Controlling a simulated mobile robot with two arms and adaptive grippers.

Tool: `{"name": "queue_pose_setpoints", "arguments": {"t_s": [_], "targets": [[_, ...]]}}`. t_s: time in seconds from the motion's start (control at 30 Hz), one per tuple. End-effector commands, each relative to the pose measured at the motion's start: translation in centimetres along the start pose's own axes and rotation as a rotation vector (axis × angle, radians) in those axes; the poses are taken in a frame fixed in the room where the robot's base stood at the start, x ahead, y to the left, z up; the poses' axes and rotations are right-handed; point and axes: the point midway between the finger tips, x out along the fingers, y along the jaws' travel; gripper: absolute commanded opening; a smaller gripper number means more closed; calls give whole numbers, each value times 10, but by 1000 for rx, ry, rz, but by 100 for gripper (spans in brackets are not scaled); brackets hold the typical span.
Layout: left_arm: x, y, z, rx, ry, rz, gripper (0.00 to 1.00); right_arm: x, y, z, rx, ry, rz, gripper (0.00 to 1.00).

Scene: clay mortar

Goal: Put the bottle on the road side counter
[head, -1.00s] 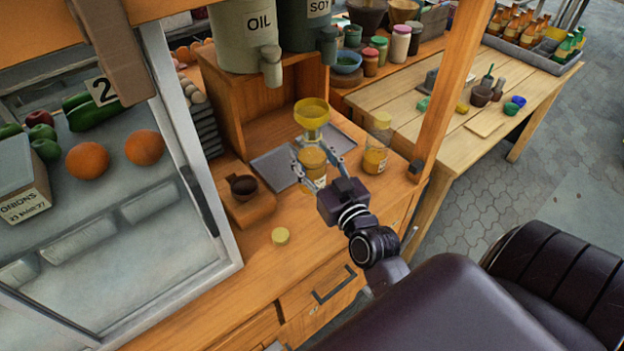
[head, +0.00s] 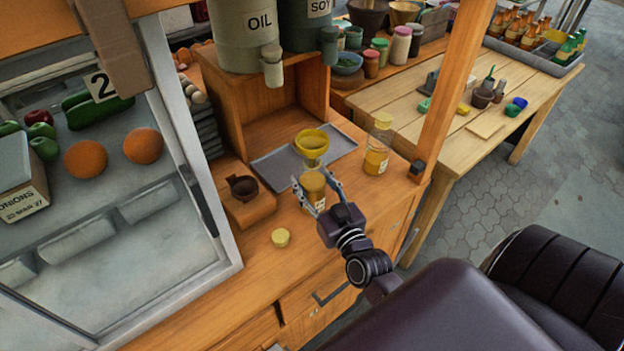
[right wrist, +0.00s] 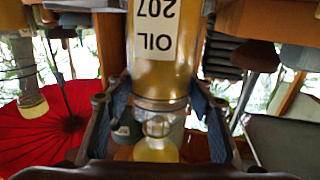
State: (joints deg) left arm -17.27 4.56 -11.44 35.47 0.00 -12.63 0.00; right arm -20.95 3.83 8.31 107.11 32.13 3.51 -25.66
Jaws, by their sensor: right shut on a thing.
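My right gripper (head: 318,203) is shut on an oil bottle (head: 313,187) over the wooden counter (head: 240,275). The bottle is glass with yellow contents. A yellow funnel (head: 311,143) appears to sit on its mouth. In the right wrist view the bottle (right wrist: 160,75) stands between the fingers, its OIL 207 label upside down. I cannot tell whether its base touches the counter. A second yellow bottle (head: 377,155) stands upright on the counter to the right. A wooden table (head: 450,125) lies beyond the post. My left gripper is out of view.
A metal tray (head: 270,172) lies behind the held bottle. A wooden post (head: 446,100) rises at the right. A glass display case (head: 215,270) bounds the left.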

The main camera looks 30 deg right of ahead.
Motion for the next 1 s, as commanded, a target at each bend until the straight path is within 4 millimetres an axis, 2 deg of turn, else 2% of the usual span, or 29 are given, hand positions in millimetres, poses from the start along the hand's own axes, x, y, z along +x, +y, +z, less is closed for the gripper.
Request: {"name": "queue_pose_setpoints", "arguments": {"t_s": [0.03, 0.17, 0.2, 0.53, 0.67, 1.0], "targets": [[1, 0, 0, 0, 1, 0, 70, 0, 0, 1, 0, 0, 0, 50], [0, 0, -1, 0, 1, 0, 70, 0, 0, 1, 0, 0, 0, 64], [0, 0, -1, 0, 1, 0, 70, 0, 0, 1, 0, 0, 0, 65], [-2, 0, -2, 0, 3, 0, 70, -1, 0, -4, 0, 0, 0, 65], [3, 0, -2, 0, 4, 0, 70, -16, 0, 0, 0, -3, 0, 65], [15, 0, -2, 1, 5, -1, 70, -81, 0, 1, 0, -5, -1, 65]]}}
